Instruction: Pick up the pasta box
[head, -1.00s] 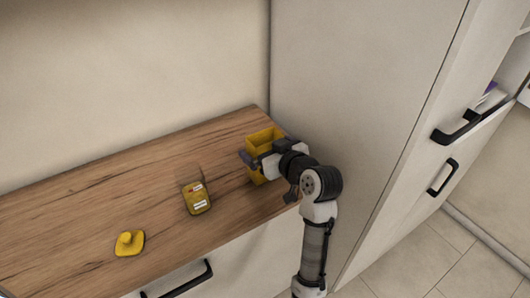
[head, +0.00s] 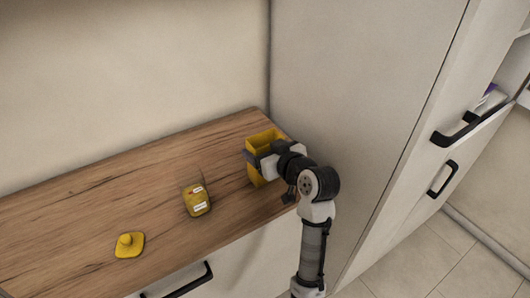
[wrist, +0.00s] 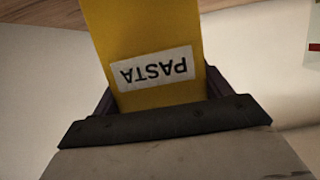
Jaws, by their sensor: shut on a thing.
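The pasta box (head: 254,167) is a yellow, open-topped box at the right end of the wooden counter, near the tall cabinet. In the wrist view its yellow face with a white PASTA label (wrist: 153,75) stands between my fingers, the lettering upside down. My gripper (head: 262,163) is shut on the box, reaching it from the right; in the wrist view my gripper (wrist: 160,100) has a dark finger on each side of it. The box looks upright in the head view. Its lower part is partly hidden, and I cannot tell whether it touches the counter.
A clear container with yellow contents and labels (head: 197,201) stands left of the box. A yellow knobbed piece (head: 129,245) lies farther left near the counter's front edge. The tall cabinet (head: 360,90) closes off the right side. The left part of the wooden counter (head: 60,220) is clear.

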